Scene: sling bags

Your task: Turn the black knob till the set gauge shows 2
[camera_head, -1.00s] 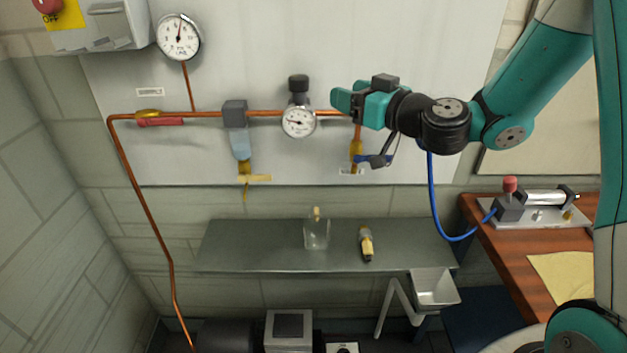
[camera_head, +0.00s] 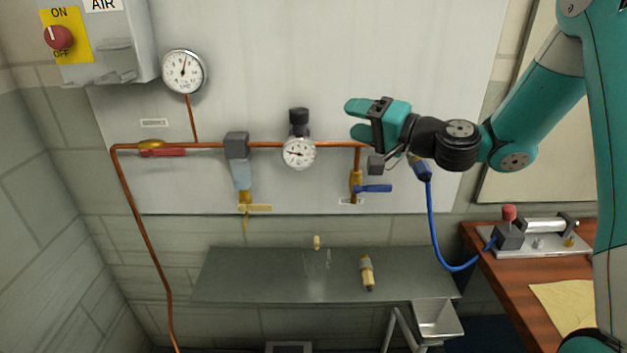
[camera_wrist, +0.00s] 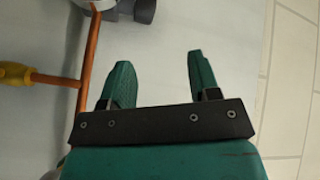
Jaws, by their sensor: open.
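The black knob (camera_head: 299,116) sits on top of the regulator on the copper pipe, in the middle of the head view. The set gauge (camera_head: 299,153) is a round white dial just below the knob; its needle points to the left, and its numbers are too small to read. My gripper (camera_head: 352,119) is to the right of the knob, apart from it, with its fingers pointing left. In the wrist view my gripper (camera_wrist: 160,75) is open, with nothing between its two teal fingers. Part of a dark rounded fitting shows at the top of the wrist view.
A supply gauge (camera_head: 184,72) is on the wall at upper left. A red-handled valve (camera_head: 162,153) and a filter (camera_head: 241,173) are on the pipe to the left. A blue-handled valve (camera_head: 375,188) hangs below my gripper. A shelf (camera_head: 220,277) bears a clear bottle and a yellow-black fitting (camera_head: 367,273).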

